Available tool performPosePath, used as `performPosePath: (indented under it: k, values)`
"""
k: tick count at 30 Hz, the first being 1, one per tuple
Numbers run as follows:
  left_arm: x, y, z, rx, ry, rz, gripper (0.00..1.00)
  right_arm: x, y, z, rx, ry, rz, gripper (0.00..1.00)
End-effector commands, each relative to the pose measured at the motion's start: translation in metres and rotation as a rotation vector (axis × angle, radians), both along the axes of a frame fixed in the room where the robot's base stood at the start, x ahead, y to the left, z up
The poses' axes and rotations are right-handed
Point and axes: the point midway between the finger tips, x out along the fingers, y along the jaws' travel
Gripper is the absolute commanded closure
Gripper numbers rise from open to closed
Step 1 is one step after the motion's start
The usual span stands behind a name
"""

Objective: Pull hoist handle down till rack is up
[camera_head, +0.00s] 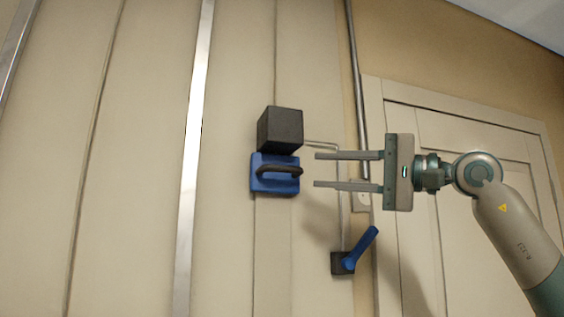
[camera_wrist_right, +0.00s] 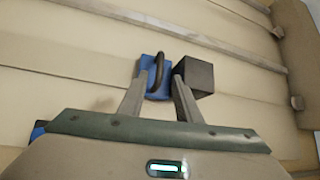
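The hoist handle is a dark curved grip (camera_head: 279,170) on a blue plate (camera_head: 272,186), just below a black box (camera_head: 280,129) on the panelled wall. My right gripper (camera_head: 315,170) is open, its two fingers pointing left at the handle with a small gap between tips and grip in the head view. In the right wrist view the handle (camera_wrist_right: 158,72) shows between and beyond the open fingertips (camera_wrist_right: 159,82), and the black box (camera_wrist_right: 195,77) is partly behind one finger. No rack can be made out. My left gripper is not in view.
A blue lever (camera_head: 362,247) on a small dark mount sits on the wall below my right gripper. A thin pipe runs from the black box down to it. A metal rail (camera_head: 193,160) stands left of the handle. A panelled door (camera_head: 470,140) is behind my right arm.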

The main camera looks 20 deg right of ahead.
Motion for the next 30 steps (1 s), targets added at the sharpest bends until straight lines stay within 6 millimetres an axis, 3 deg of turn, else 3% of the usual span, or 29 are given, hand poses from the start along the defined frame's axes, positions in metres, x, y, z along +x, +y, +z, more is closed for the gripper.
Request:
performPosePath:
  k: [15, 30]
  values:
    - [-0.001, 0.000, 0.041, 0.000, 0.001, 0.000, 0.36, 0.058, 0.064, 0.015, 0.000, 0.001, 0.001, 0.69]
    - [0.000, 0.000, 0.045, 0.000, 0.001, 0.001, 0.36, 0.069, 0.075, 0.014, 0.001, 0.001, -0.001, 0.69]
